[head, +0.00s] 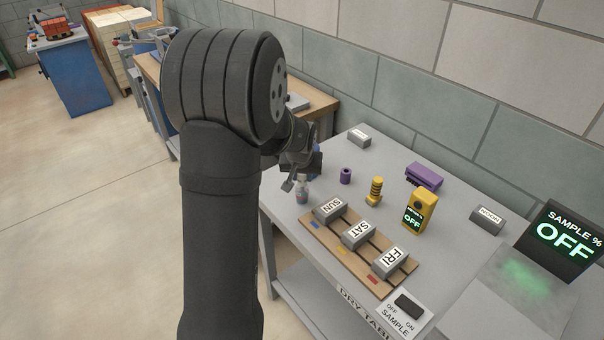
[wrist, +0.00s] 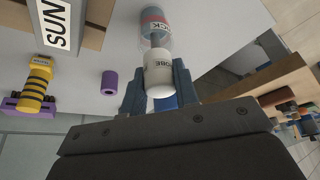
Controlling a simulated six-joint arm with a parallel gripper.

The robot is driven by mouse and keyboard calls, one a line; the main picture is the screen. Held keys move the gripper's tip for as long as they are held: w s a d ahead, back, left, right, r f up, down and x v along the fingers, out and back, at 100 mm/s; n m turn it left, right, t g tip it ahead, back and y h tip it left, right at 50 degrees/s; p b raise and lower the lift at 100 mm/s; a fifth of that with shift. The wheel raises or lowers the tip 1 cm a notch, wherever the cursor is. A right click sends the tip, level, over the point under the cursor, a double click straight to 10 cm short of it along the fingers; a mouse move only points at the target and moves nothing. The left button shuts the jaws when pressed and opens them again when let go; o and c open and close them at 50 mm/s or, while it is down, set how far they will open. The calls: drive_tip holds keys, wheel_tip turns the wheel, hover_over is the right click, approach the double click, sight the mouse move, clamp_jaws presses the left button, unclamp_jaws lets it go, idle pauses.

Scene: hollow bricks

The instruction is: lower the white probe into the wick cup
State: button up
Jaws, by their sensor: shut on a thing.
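The white probe (wrist: 158,70) is between the two blue fingers of my gripper (wrist: 159,92), which is shut on it. Its label reads in part "OBE". The wick cup (wrist: 153,24), clear with a red band and partly readable lettering, is just past the probe's end in the wrist view. The probe overlaps the cup's near edge there, and I cannot tell whether they touch. In the head view the cup (head: 302,190) stands near the table's left edge, with my gripper (head: 296,174) close above it. The probe is hard to make out there.
A purple cylinder (head: 346,176), a yellow ribbed post (head: 375,191) and a yellow meter (head: 420,211) reading OFF stand to the right on the grey table (head: 290,215). A wooden board (head: 322,236) with SUN, SAT and FRI blocks lies in front.

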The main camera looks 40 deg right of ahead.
drive_tip(key=shift+f, duration=1.1)
idle(0.3)
drive_tip(key=o, duration=1)
drive_tip(key=shift+o, duration=0.2)
drive_tip(key=shift+r, duration=0.15)
drive_tip(key=v, duration=1.7)
drive_tip(key=shift+a, duration=0.2)
